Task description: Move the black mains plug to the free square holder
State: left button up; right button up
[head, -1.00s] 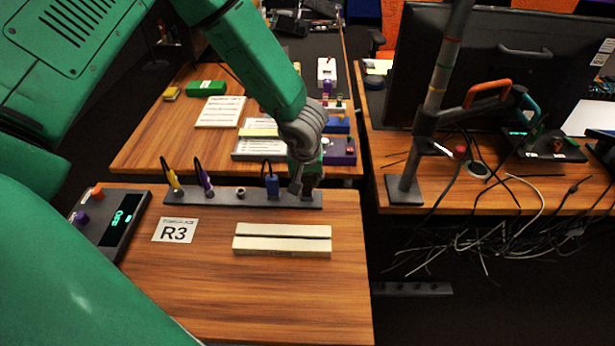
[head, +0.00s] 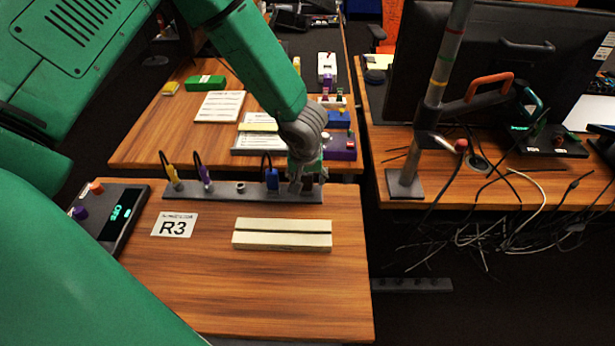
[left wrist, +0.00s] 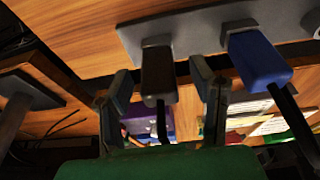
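The black mains plug (left wrist: 158,74) stands in the right-end holder of the grey strip (head: 215,192). My left gripper (head: 303,182) is over that end and hides most of the plug in the head view. In the left wrist view the open fingers of my left gripper (left wrist: 162,88) stand either side of the plug, with a gap on each side. A blue plug (head: 272,180) sits beside it, also in the left wrist view (left wrist: 258,60). An empty holder (head: 241,188) shows left of the blue plug; its shape is too small to tell. My right gripper is not in view.
Yellow (head: 173,178) and purple (head: 205,178) plugs stand further left in the strip. A cream slotted block (head: 282,242), an R3 label (head: 174,225) and a dark display box (head: 118,215) lie nearer. The front of the table is clear.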

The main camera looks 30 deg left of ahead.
pick_arm(q)
jog(key=shift+r, duration=0.25)
jog(key=v, duration=1.1)
jog(key=shift+r, duration=0.15)
jog(key=shift+r, duration=0.1)
